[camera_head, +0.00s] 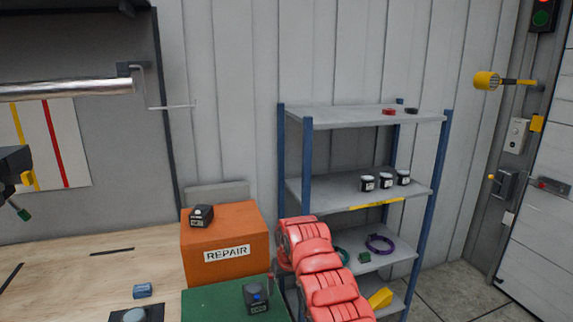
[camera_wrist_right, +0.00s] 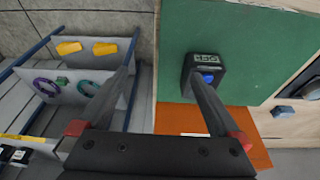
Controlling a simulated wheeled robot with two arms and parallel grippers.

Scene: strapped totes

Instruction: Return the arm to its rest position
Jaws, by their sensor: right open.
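My right arm (camera_head: 318,265), with red-pink links, reaches up in front of the shelf rack at the lower middle of the head view. Its gripper (camera_wrist_right: 161,72) shows in the wrist view with two dark fingers spread wide and nothing between them. The right-hand finger overlaps a black device with a blue button (camera_wrist_right: 206,76) in the picture; I cannot tell whether they touch. That device (camera_head: 257,298) stands upright on the green mat (camera_head: 212,303) in the head view. In the head view the gripper is mostly hidden by the arm.
An orange REPAIR box (camera_head: 222,261) stands on the wooden bench (camera_head: 85,262) with a black device (camera_head: 201,215) on top. Left of the arm lies a blue block (camera_head: 142,290). The metal shelf rack (camera_head: 365,115) stands close behind the arm, holding small jars and coils.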

